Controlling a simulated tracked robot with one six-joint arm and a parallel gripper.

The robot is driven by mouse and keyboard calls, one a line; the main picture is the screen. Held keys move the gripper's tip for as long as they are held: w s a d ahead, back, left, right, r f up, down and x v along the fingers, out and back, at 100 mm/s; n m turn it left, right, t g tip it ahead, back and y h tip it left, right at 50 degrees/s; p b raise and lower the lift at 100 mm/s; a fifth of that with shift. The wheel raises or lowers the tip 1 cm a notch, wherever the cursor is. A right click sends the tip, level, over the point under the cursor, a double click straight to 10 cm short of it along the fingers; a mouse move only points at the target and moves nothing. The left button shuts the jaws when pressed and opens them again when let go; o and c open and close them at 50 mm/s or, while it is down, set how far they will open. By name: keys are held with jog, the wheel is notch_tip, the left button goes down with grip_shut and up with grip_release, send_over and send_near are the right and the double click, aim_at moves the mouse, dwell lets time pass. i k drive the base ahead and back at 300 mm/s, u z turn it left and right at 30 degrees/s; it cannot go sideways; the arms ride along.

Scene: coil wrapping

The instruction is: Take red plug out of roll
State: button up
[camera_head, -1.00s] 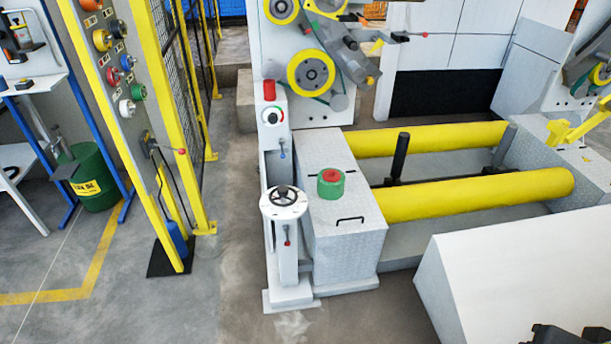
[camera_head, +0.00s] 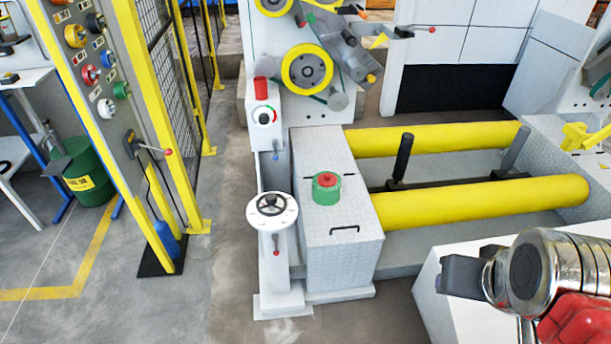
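A green roll (camera_head: 326,194) stands on top of the grey metal box, left of the yellow rollers. The red plug (camera_head: 327,180) sits in the middle of the roll's top, and its lower part is hidden inside. My gripper (camera_head: 460,276) is at the lower right, well apart from the roll and in front of the white panel. Only a dark grey finger part shows beside the shiny wrist. I cannot tell whether the fingers are open or shut, and no held object shows.
The grey box (camera_head: 343,250) has a black handle on its front edge. A white handwheel post (camera_head: 272,208) stands left of it, with a red cylinder (camera_head: 261,88) on a post behind. Yellow rollers (camera_head: 490,200) lie right. A white panel (camera_head: 432,285) fills the lower right.

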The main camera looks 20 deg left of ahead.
aim_at(326, 179)
jog(key=u, duration=0.45)
jog(key=i, duration=1.4)
jog(key=u, duration=0.3)
